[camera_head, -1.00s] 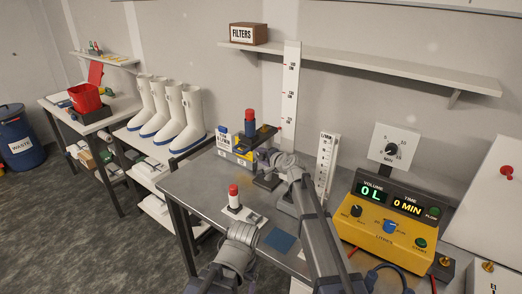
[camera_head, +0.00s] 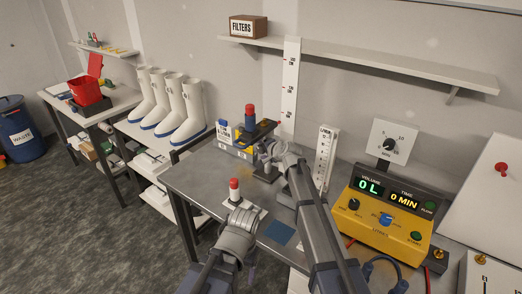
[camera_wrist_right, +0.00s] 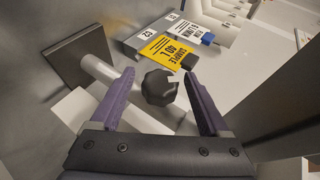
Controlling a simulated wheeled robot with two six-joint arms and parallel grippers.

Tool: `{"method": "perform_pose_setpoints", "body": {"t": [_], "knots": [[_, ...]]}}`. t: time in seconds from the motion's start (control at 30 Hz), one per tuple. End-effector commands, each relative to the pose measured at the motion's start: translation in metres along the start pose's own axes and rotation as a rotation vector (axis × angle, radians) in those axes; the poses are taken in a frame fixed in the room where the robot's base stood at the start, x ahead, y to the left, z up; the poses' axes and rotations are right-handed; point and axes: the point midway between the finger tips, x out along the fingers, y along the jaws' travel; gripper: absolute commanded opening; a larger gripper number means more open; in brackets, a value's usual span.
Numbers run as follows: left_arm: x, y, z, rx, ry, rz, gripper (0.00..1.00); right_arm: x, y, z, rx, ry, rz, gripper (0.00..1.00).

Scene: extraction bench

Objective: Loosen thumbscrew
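The thumbscrew, a black lobed knob (camera_wrist_right: 158,88), shows in the right wrist view. It lies between the spread fingers of my right gripper (camera_wrist_right: 159,76), with gaps on both sides. A pale rod (camera_wrist_right: 100,72) with a dark square plate is left of the knob. In the head view my right gripper (camera_head: 266,155) is at the stand on the bench, and its arm hides much of that spot.
A red-capped item (camera_head: 234,190) stands on the bench near my left wrist, with a blue square (camera_head: 279,233) to its right. A yellow control box (camera_head: 383,228) stands at the right. Sample tags (camera_wrist_right: 172,50) lie beyond the knob.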

Motion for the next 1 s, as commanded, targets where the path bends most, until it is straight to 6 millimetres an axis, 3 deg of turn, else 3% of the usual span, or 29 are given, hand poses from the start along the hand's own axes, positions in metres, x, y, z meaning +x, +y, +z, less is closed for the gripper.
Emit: {"method": "perform_pose_setpoints", "body": {"t": [0.33, 0.8, 1.0], "knots": [[-0.004, 0.0, 0.0, 0.0, 0.0, 0.0, 0.79, -0.007, -0.001, 0.0, 0.001, 0.001, 0.0, 0.79], [-0.037, -0.004, 0.002, 0.0, 0.0, 0.0, 0.79, -0.075, -0.002, 0.0, 0.001, 0.001, 0.0, 0.79], [-0.037, -0.004, 0.002, 0.0, 0.0, 0.0, 0.79, -0.079, 0.0, 0.0, 0.0, 0.0, -0.001, 0.79]]}}
